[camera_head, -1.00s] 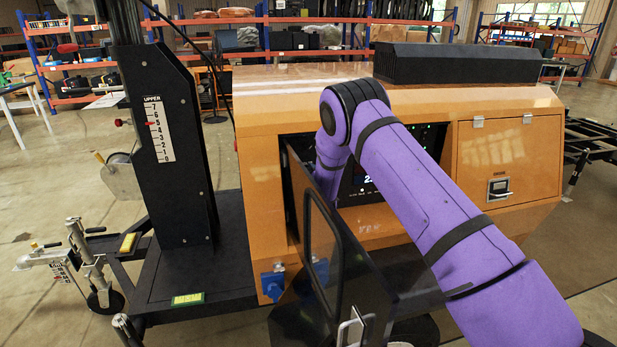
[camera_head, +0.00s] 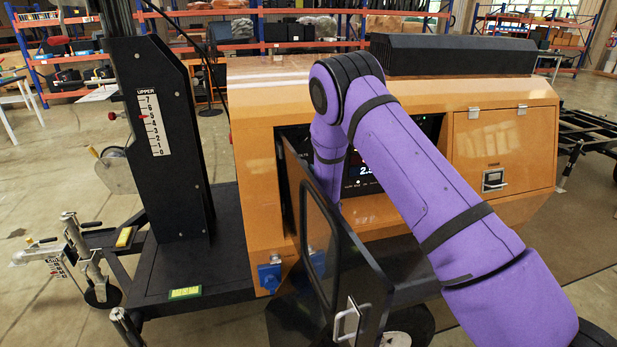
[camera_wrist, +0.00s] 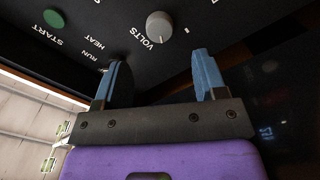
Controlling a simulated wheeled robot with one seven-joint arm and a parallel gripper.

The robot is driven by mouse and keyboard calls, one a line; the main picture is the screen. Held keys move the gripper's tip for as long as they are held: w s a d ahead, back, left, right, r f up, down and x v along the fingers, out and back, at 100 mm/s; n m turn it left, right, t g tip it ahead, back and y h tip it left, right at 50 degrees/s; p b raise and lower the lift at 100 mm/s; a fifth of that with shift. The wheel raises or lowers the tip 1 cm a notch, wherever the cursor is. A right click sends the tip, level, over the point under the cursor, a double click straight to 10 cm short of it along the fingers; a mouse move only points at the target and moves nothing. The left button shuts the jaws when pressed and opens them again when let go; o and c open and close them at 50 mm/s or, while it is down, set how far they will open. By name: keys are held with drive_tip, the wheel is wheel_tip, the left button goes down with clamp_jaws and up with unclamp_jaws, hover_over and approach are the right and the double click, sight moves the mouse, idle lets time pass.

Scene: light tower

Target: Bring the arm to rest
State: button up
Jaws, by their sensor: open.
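My arm, in a purple sleeve, reaches across the front of the orange light tower cabinet (camera_head: 262,150) in the head view. Its far end goes down behind the open black panel door (camera_head: 345,265), so my gripper is hidden there. In the wrist view my gripper (camera_wrist: 160,80) shows two blue fingers spread apart with nothing between them. Past the fingers is the black control panel (camera_wrist: 105,28), with a grey VOLTS knob (camera_wrist: 159,27) and a green START button (camera_wrist: 54,18). The fingers look close to the panel; I cannot tell whether they touch it.
The door stands open beside my forearm, with a metal handle (camera_head: 346,320) at its outer edge. A black mast (camera_head: 160,190) with a number scale stands at left. A closed orange hatch (camera_head: 497,150) is at right. Shelves (camera_head: 290,30) stand far behind.

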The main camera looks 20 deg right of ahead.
drive_tip(key=s+d+r+m+g, duration=0.1)
drive_tip(key=s+r+m, duration=0.1)
drive_tip(key=r, duration=0.5)
drive_tip(key=s+d+r+m+g, duration=0.1)
drive_tip(key=r+m+g, duration=0.1)
drive_tip(key=r, duration=0.6)
drive_tip(key=s+d+r+m+g, duration=0.2)
drive_tip(key=s+r+m+g, duration=0.1)
drive_tip(key=s+r, duration=0.9)
drive_tip(key=s+d+r+m+g, duration=0.1)
drive_tip(key=s+r+m+g, duration=0.1)
drive_tip(key=s, duration=1.8)
drive_tip(key=s+d+r+m+g, duration=0.2)
drive_tip(key=s+r+m+g, duration=0.1)
drive_tip(key=s, duration=1.7)
drive_tip(key=shift+r+g, duration=0.35)
drive_tip(key=shift+g, duration=0.55)
drive_tip(key=shift+c, duration=0.4)
